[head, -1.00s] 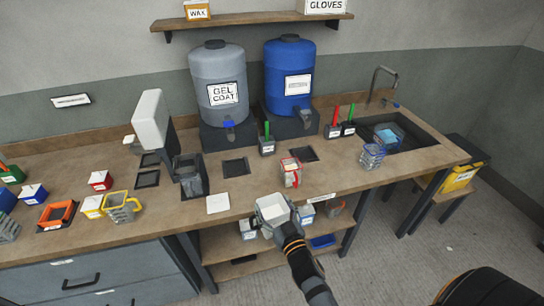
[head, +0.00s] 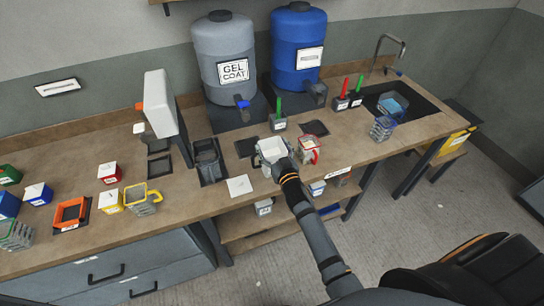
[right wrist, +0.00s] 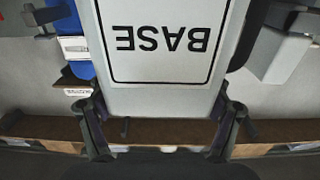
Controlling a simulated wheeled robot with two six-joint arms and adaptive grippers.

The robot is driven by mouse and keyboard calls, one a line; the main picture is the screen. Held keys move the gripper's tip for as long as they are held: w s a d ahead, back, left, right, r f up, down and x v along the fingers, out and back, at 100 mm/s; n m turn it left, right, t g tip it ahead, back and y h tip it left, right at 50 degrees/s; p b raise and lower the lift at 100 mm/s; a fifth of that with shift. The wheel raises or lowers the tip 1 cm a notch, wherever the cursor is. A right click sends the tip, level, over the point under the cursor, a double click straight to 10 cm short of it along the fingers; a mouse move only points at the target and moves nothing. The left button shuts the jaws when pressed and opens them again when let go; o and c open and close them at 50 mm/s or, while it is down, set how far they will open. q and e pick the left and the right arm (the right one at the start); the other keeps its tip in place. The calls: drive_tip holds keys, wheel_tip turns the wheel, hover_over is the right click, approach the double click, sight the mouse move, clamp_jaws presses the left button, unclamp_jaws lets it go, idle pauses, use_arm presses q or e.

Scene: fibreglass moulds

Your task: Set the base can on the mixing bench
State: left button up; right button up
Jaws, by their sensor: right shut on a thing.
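The base can (head: 270,148) is a pale, box-shaped can, seen from above in the head view. In the right wrist view its label reads BASE (right wrist: 160,40), upside down. My right gripper (head: 284,168) is shut on its near side. The can is over the front part of the wooden bench top (head: 200,218); I cannot tell whether it touches. It is close beside a clear cup with a red handle (head: 309,152). My left gripper is not in view.
A grey gel coat drum (head: 225,60) and a blue drum (head: 298,50) stand behind. A white square (head: 240,186) and a dark dispenser stand (head: 207,160) are left of the can. A sink (head: 400,103) is at right. Several small coloured containers crowd the left.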

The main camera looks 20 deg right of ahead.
sight(268, 150)
drive_tip(key=w+f+b, duration=0.5)
drive_tip(key=shift+a+f, duration=0.1)
drive_tip(key=shift+f, duration=0.05)
drive_tip(key=shift+w+f, duration=0.15)
drive_tip(key=shift+w, duration=0.25)
drive_tip(key=shift+b, duration=0.35)
drive_tip(key=f+b, duration=0.4)
drive_tip(key=shift+w+f, duration=0.15)
drive_tip(key=shift+w, duration=0.25)
drive_tip(key=shift+r, duration=0.25)
drive_tip(key=shift+f, duration=0.2)
drive_tip(key=o, duration=1.8)
drive_tip(key=shift+s, duration=0.1)
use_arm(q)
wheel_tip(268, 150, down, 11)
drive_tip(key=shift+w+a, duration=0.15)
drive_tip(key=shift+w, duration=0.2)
